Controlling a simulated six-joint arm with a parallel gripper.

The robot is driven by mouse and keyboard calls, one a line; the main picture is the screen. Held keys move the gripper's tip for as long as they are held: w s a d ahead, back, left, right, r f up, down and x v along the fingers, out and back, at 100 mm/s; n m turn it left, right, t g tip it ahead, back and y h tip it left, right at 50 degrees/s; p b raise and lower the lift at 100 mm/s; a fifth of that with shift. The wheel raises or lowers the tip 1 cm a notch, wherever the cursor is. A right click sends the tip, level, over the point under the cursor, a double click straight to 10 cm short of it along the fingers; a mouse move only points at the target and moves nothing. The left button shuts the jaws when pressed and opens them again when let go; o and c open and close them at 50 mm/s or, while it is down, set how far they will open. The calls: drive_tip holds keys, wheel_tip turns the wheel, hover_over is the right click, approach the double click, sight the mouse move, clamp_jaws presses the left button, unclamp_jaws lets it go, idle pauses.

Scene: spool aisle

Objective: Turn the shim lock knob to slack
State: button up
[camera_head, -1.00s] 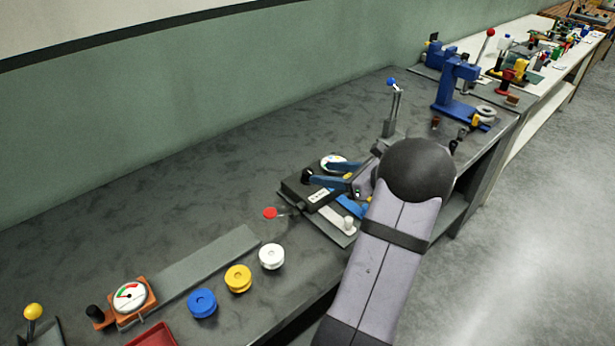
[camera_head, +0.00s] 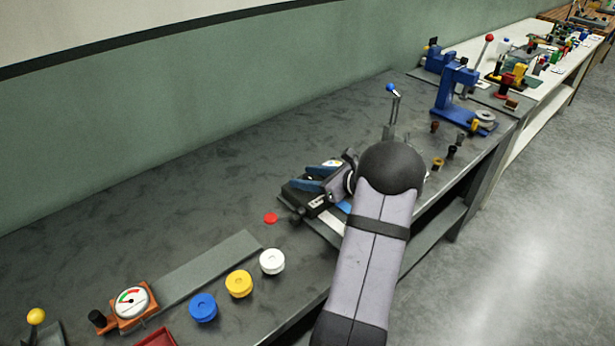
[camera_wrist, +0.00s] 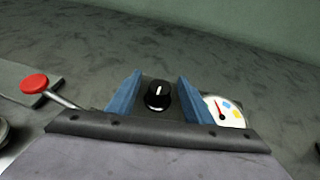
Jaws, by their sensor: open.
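The shim lock knob (camera_wrist: 158,95) is black and round with a white pointer line that stands nearly upright in the wrist view. It sits between my two blue fingers, with a visible gap to each. I cannot tell whether the fingertips reach down around it. My gripper (camera_head: 302,177) is open and empty over the dark fixture (camera_head: 294,197) in the head view, where the knob is hidden. The gripper also shows in the wrist view (camera_wrist: 160,85). A round white dial (camera_wrist: 225,112) with a red needle is beside the right finger, partly hidden.
A red-tipped lever (camera_wrist: 36,83) sticks out left of the gripper. White (camera_head: 272,261), yellow (camera_head: 239,283) and blue (camera_head: 203,306) spools stand on the near bench. A blue-knobbed lever (camera_head: 392,88) stands behind the arm. The bench toward the wall is clear.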

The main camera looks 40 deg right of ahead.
drive_tip(key=c, duration=1.1)
drive_tip(key=shift+o, duration=0.2)
drive_tip(key=shift+n+y, duration=0.3)
drive_tip(key=shift+n+g+y+p, duration=0.8)
drive_tip(key=shift+n+g+y, duration=0.1)
drive_tip(key=shift+n+y, duration=0.75)
drive_tip(key=shift+n+g+y, duration=0.4)
drive_tip(key=shift+n+y, duration=0.35)
drive_tip(key=shift+y, duration=0.2)
drive_tip(key=shift+n+g+y+b, duration=0.4)
drive_tip(key=shift+n+g+y, duration=0.6)
drive_tip(key=shift+n, duration=0.2)
drive_tip(key=shift+r, duration=0.1)
drive_tip(key=o, duration=1.1)
drive_tip(key=shift+c, duration=0.2)
